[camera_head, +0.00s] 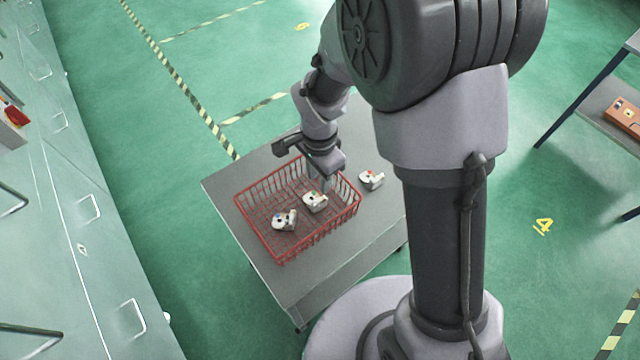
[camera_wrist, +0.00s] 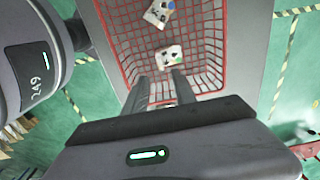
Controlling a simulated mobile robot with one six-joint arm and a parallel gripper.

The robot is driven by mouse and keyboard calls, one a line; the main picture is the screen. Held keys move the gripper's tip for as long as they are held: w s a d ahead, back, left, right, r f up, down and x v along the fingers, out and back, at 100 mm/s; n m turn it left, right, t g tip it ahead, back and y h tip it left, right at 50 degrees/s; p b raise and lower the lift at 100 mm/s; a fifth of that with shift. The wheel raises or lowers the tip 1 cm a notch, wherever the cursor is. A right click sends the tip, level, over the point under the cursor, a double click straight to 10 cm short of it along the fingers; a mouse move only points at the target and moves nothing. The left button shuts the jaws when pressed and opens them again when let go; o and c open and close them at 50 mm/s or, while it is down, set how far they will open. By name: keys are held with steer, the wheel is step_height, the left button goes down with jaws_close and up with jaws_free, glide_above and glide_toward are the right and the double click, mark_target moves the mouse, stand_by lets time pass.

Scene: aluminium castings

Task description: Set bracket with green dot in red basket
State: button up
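The red wire basket (camera_head: 258,238) stands on a grey table; its mesh also shows in the wrist view (camera_wrist: 215,40). A pale bracket with a green dot (camera_head: 315,202) lies inside it, on the basket floor. The wrist view shows this bracket (camera_wrist: 168,56) just beyond my fingertips. My gripper (camera_head: 324,184) points down over the basket's far right part, close to the bracket. In the wrist view my gripper (camera_wrist: 161,80) has its two fingers apart, with nothing seen held between them.
A bracket with a blue dot (camera_head: 284,220) lies in the basket, left of the green-dot one. A bracket with a red dot (camera_head: 371,180) lies on the table (camera_head: 305,278) outside the basket, to its right. Cabinets line the left; a shelf stands far right.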

steer(key=s+d+r+n+t+y, duration=0.15)
steer(key=d+r, duration=0.25)
steer(key=r, duration=0.9)
steer(key=s+d+r+n+t, duration=0.1)
steer(key=s+r+n+t, duration=0.1)
steer(key=s+r, duration=0.3)
steer(key=s+d+r+n+t, duration=0.2)
steer(key=s+r, duration=0.3)
steer(key=s, duration=0.4)
steer(key=shift+d+r+n, duration=0.3)
steer(key=shift+r+n, duration=0.1)
steer(key=shift+n, duration=0.25)
steer(key=shift+w+y, duration=0.1)
steer(key=shift+y, duration=0.15)
step_height(320, 180, down, 11)
steer(key=b, duration=1.1)
steer(key=shift+r, duration=0.15)
